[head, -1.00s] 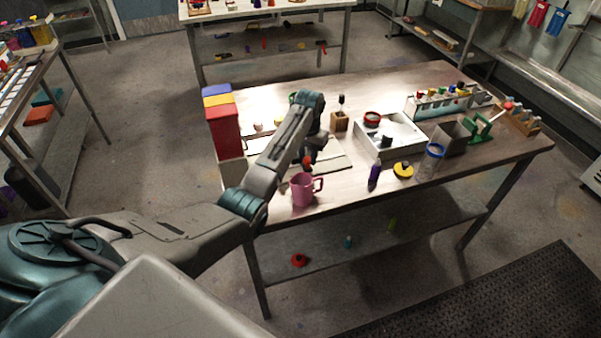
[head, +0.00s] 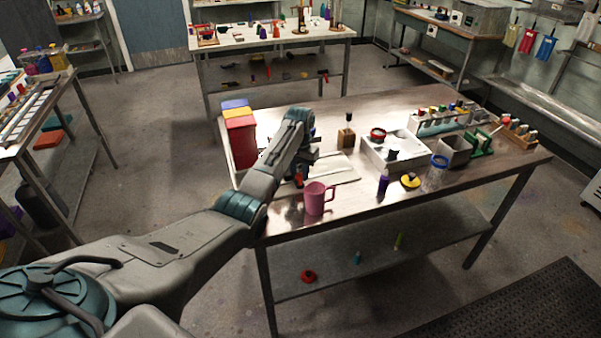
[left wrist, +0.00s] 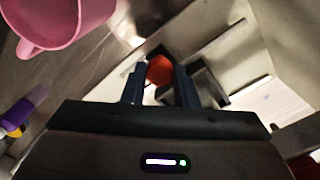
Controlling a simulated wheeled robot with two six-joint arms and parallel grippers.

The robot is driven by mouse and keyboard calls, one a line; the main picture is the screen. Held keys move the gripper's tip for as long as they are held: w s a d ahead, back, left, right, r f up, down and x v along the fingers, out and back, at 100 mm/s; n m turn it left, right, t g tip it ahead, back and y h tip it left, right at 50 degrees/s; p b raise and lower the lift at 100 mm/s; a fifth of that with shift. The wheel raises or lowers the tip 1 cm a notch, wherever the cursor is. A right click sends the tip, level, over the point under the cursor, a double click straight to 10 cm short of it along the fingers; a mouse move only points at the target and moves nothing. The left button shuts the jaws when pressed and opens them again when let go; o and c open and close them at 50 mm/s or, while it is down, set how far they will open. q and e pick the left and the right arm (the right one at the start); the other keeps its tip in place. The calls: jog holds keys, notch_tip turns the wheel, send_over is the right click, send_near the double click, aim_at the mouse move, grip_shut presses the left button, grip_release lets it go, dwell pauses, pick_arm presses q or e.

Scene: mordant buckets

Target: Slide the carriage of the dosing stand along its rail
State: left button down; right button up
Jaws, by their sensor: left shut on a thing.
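The dosing stand's pale base (head: 342,172) lies on the bench, partly hidden behind my left arm. My left gripper (head: 301,172) is low over it, behind the pink mug. In the left wrist view my left gripper (left wrist: 160,84) is shut on a red-orange knob (left wrist: 160,69), which sits between the two fingers. The knob also shows as a small red spot in the head view (head: 298,180). A dark frame (left wrist: 212,84) beside the right finger seems to be part of the stand's carriage. The rail is not clear to see. My right gripper is out of view.
The pink mug (head: 318,198) stands close to the gripper, near the bench's front edge. Red, yellow and blue bins (head: 241,140) stand behind on the left.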

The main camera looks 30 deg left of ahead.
pick_arm(q)
jog(key=c, duration=1.1)
grip_release()
jog(key=shift+c, duration=0.2)
jog(key=shift+r, duration=0.2)
notch_tip(320, 180, up, 10)
jog(key=b, duration=0.3)
jog(key=shift+r, duration=0.2)
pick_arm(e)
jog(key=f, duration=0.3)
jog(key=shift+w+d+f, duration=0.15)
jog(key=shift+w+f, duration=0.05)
